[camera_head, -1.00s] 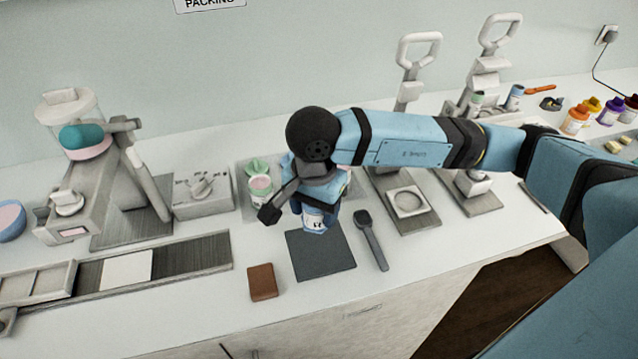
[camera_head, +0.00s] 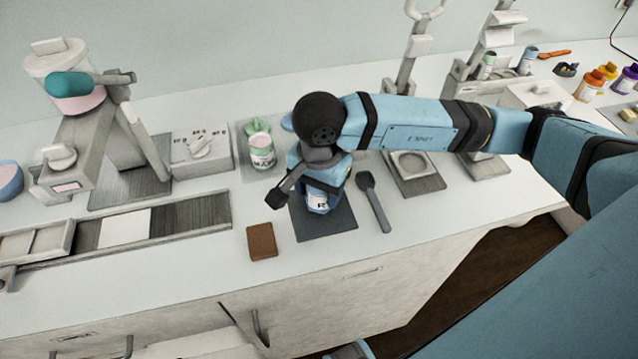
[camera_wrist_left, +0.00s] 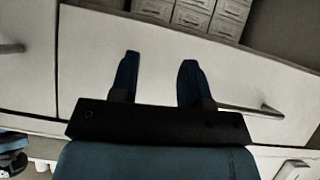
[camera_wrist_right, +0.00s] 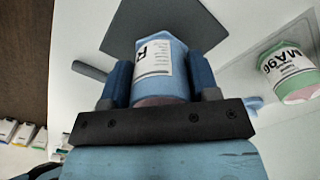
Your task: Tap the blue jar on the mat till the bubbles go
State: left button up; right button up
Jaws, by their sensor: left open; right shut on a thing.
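The blue jar (camera_head: 319,201) with a white label is in my right gripper (camera_wrist_right: 158,80), whose two fingers are shut on its sides. The jar also shows in the right wrist view (camera_wrist_right: 160,55). In the head view it stands out against the dark grey mat (camera_head: 335,222), low over its back part; I cannot tell whether its base touches. The mat also shows in the right wrist view (camera_wrist_right: 200,25). No bubbles can be made out. My left gripper (camera_wrist_left: 160,75) is open and empty in front of the cabinet fronts.
A dark spoon (camera_head: 373,203) lies right of the mat and a brown block (camera_head: 262,241) left of it. A green-labelled jar (camera_head: 262,152) stands behind, in a tray. A control box (camera_head: 200,150) and a mill (camera_head: 95,120) stand at the left, presses (camera_head: 410,160) at the right.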

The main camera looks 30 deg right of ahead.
dwell(0.3)
notch_tip(320, 180, down, 3)
jog(key=b, duration=0.3)
jog(key=shift+r, duration=0.1)
jog(key=shift+c, duration=0.8)
jog(key=shift+r+p, duration=0.6)
jog(key=shift+r, duration=0.8)
